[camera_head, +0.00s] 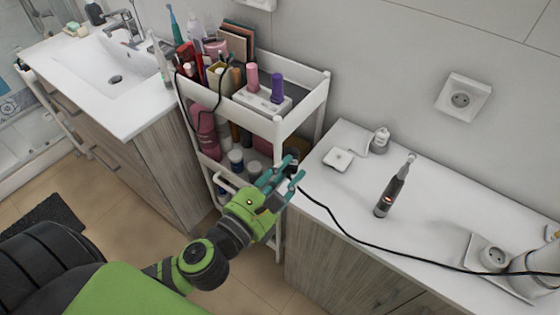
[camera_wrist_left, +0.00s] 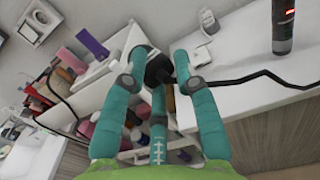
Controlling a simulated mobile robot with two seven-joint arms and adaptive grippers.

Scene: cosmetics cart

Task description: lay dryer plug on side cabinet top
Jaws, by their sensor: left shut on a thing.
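My left gripper (camera_head: 277,180) is at the left end of the side cabinet, beside the cosmetics cart. In the left wrist view, its teal fingers (camera_wrist_left: 164,68) are shut on the black dryer plug (camera_wrist_left: 159,69). The black cord (camera_wrist_left: 235,82) runs from the plug to the right; in the head view the cord (camera_head: 372,245) lies across the white side cabinet top (camera_head: 340,205) toward the right edge. In the head view the plug is hidden by the fingers. Whether the plug touches the cabinet top cannot be told. My right gripper is out of view.
A dark electric toothbrush (camera_head: 393,190) stands on the cabinet top. A white charger (camera_head: 338,159) lies behind it to the left. A wall socket (camera_head: 463,98) is above. The white cart (camera_head: 300,115) holds several cosmetics. A white pot-like object (camera_head: 535,270) stands at the right end.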

